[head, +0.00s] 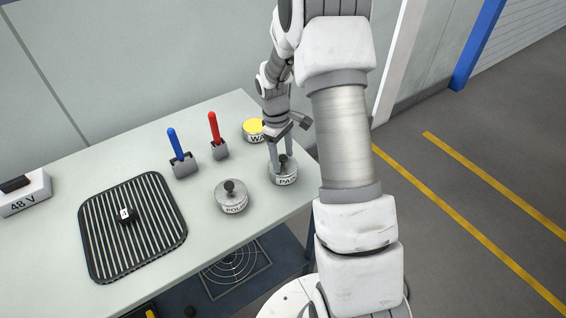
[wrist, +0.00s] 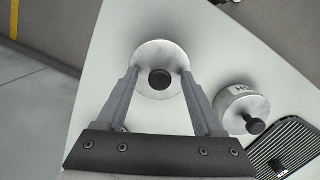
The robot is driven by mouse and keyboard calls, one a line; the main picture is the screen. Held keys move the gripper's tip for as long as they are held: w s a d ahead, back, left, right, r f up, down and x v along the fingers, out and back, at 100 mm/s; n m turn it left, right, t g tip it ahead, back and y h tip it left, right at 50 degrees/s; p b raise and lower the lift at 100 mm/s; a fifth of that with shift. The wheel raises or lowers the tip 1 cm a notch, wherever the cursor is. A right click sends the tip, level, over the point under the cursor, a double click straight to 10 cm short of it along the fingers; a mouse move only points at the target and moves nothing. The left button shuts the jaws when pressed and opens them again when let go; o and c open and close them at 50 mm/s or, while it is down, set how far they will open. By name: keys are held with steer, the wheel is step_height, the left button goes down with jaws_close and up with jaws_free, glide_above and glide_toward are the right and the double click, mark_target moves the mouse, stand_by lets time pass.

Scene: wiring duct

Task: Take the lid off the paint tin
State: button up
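The paint tin (head: 285,180) is a short grey metal tin near the right end of the table, its label partly readable as "PA". Its round lid (wrist: 152,52) carries a dark knob (wrist: 160,79) in the middle. My gripper (head: 280,160) is over this tin, pointing down. In the wrist view my gripper (wrist: 160,73) is open, with one finger on each side of the knob and a visible gap on both sides. The lid sits on the tin. In the head view the fingers partly hide the knob.
The polish tin (head: 232,197), also with a dark knob, stands close by to the left. A yellow-topped tin (head: 253,128) marked "WA" stands behind. Blue (head: 175,144) and red (head: 214,128) handles stand in grey holders. A black ribbed mat (head: 100,248) lies left.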

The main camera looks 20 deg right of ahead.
jaws_close()
steer(key=shift+r, duration=0.1)
